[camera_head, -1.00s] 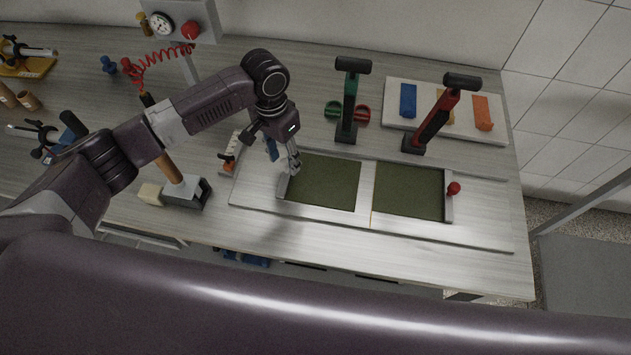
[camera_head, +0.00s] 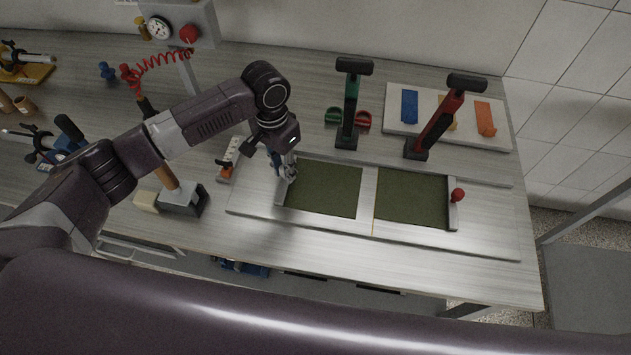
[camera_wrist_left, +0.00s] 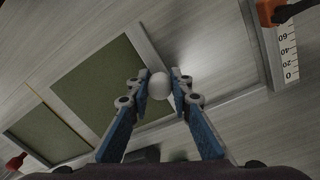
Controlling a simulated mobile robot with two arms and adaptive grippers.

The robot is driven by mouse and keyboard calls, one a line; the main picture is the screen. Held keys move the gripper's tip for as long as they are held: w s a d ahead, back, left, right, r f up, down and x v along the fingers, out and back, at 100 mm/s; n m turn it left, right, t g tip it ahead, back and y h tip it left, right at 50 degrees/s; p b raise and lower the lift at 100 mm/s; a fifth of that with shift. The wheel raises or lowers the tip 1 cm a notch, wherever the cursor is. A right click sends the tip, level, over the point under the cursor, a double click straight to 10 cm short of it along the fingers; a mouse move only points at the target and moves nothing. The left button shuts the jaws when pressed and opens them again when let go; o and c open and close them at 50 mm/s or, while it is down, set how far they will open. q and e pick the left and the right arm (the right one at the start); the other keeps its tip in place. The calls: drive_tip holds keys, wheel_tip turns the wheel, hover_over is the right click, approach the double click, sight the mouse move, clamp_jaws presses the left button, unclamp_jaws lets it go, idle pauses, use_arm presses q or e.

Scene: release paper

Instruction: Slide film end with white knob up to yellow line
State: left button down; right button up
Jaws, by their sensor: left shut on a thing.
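The white knob (camera_wrist_left: 159,86) sits on the end bar (camera_wrist_left: 147,46) of the green film. My left gripper (camera_head: 288,178) is at the film's left end in the head view, with its fingers (camera_wrist_left: 160,84) shut on the knob from both sides. The two green film panels (camera_head: 322,189) and (camera_head: 411,198) lie flat on the board, with a pale strip between them. A thin yellow line (camera_head: 374,222) runs along that strip and also shows in the left wrist view (camera_wrist_left: 35,93). The fingers hide the knob in the head view. My right gripper is out of view.
A red knob (camera_head: 457,195) stands at the film's right end. A scale with an orange piece (camera_head: 227,165) lies left of the board. Green-handled (camera_head: 348,105) and red-handled (camera_head: 436,125) tools stand behind it. A hammer-like block (camera_head: 183,199) lies to the left.

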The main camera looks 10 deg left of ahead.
use_arm(q)
drive_tip(key=shift+d+r, duration=0.1)
drive_tip(key=shift+d, duration=0.05)
drive_tip(key=shift+w+d+p, duration=0.15)
drive_tip(key=shift+d+p, duration=0.15)
drive_tip(key=shift+p, duration=0.2)
drive_tip(key=shift+w+d, duration=0.15)
drive_tip(key=shift+d, duration=0.45)
idle(0.5)
drive_tip(key=shift+w+d+p, duration=0.1)
drive_tip(key=shift+d+p, duration=0.25)
drive_tip(key=shift+d, duration=0.05)
drive_tip(key=shift+d+p, duration=0.35)
drive_tip(key=shift+d, duration=0.25)
idle(0.6)
drive_tip(key=shift+p, duration=0.95)
idle(0.8)
drive_tip(key=shift+w, duration=0.1)
drive_tip(key=c, duration=1.7)
unclamp_jaws()
